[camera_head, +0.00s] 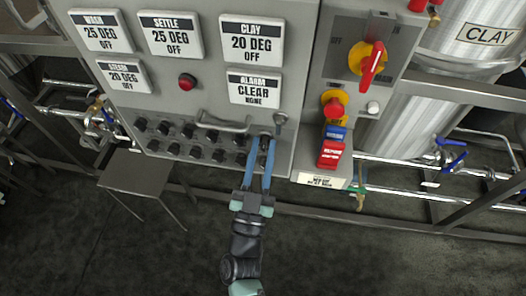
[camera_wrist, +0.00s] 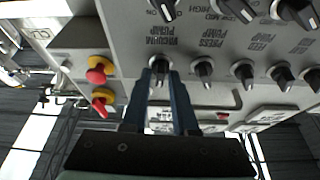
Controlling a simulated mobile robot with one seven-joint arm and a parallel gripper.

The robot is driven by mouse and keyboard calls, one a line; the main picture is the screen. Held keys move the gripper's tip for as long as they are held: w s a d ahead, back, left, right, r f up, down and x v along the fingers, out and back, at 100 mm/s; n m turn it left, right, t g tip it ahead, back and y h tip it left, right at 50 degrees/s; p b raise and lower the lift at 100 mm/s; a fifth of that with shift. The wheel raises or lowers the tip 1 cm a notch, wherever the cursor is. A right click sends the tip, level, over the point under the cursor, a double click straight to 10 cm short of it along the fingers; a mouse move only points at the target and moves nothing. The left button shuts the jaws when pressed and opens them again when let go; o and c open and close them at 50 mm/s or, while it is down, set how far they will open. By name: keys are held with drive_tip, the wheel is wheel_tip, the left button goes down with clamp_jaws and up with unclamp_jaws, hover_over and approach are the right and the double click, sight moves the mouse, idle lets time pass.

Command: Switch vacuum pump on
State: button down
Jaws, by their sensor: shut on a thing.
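The vacuum pump knob (camera_wrist: 160,66) is a small black rotary knob in the wrist view, next to the label "VACUUM PUMP" (camera_wrist: 162,38). It sits at the end of its row on the grey control panel (camera_head: 220,110). My gripper (camera_head: 264,145) reaches up to the right end of the knob rows in the head view. In the wrist view my gripper (camera_wrist: 167,88) has its two blue fingers on either side of this knob, shut on it. The fingers hide part of the knob, and its exact pointer setting cannot be read.
The press pump knob (camera_wrist: 203,69) is close beside the fingers. A grey handle (camera_head: 224,124) juts out above the knobs. A small table (camera_head: 135,172) stands lower left.

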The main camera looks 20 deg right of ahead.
drive_tip(key=m+g+h, duration=0.1)
drive_tip(key=m, duration=0.2)
drive_tip(key=m+g+h, duration=0.1)
drive_tip(key=m, duration=0.3)
drive_tip(key=shift+r+g, duration=0.1)
drive_tip(key=shift+g, duration=0.2)
drive_tip(key=shift+m, duration=0.4)
drive_tip(key=c, duration=0.9)
unclamp_jaws()
drive_tip(key=shift+a, duration=0.1)
drive_tip(key=b+v, duration=0.2)
drive_tip(key=v, duration=1)
drive_tip(key=shift+s+a+f, duration=0.15)
drive_tip(key=shift+a+f, duration=0.05)
drive_tip(key=shift+a, duration=0.2)
